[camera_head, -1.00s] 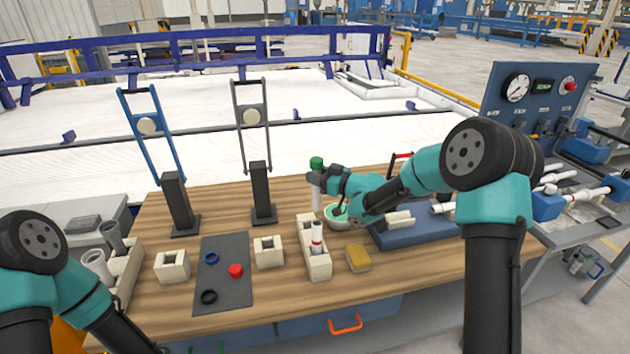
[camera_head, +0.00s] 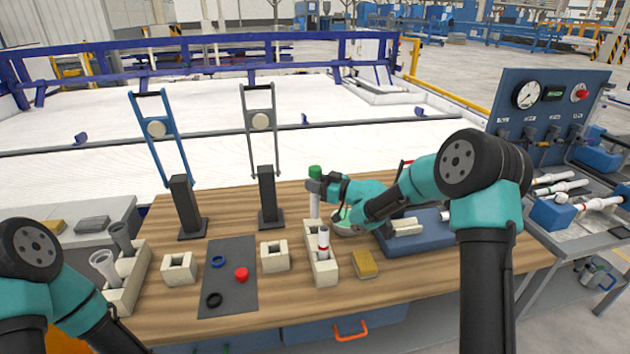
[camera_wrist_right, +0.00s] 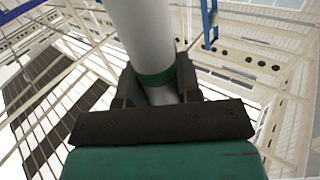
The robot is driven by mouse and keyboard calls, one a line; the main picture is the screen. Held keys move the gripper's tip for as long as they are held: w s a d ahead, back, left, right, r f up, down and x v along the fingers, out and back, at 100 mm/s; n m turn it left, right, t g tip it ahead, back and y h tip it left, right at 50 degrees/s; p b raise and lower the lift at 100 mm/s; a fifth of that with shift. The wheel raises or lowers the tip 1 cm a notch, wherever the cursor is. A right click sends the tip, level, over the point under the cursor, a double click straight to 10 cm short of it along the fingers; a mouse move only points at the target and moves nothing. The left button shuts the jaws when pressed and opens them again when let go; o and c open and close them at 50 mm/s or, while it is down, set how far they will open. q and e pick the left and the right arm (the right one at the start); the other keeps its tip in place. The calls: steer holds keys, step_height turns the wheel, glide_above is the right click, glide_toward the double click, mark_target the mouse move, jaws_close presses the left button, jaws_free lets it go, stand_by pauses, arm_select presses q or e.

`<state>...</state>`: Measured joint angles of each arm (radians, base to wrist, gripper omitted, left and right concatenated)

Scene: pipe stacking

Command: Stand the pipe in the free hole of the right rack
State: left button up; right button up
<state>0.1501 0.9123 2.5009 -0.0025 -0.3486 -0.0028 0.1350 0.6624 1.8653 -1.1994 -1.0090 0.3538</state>
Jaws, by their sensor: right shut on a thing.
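The pipe (camera_head: 315,205) is pale grey with a green upper end and stands upright in my right gripper (camera_head: 318,187), which is shut on it. In the right wrist view the pipe (camera_wrist_right: 145,30), with a green band, runs up between the jaws of the gripper (camera_wrist_right: 155,88). The right rack (camera_head: 326,274) is a long cream block. A white pipe with red bands (camera_head: 323,244) stands in its near part. The held pipe's lower end is at the rack's far end; I cannot tell whether it is inside the hole. My left gripper is out of view.
A left rack (camera_head: 125,293) holds grey pipes. Cream square blocks (camera_head: 179,269), a dark mat (camera_head: 229,290) with rings and a red cap, and a yellow sponge (camera_head: 365,264) lie nearby. A bowl (camera_head: 346,229) and blue tray (camera_head: 425,238) are right of the rack. Two tall stands rise behind.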

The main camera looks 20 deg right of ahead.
mark_target(315, 214)
steer(key=shift+f, duration=6.2)
steer(key=o, duration=1)
steer(key=shift+r, duration=0.1)
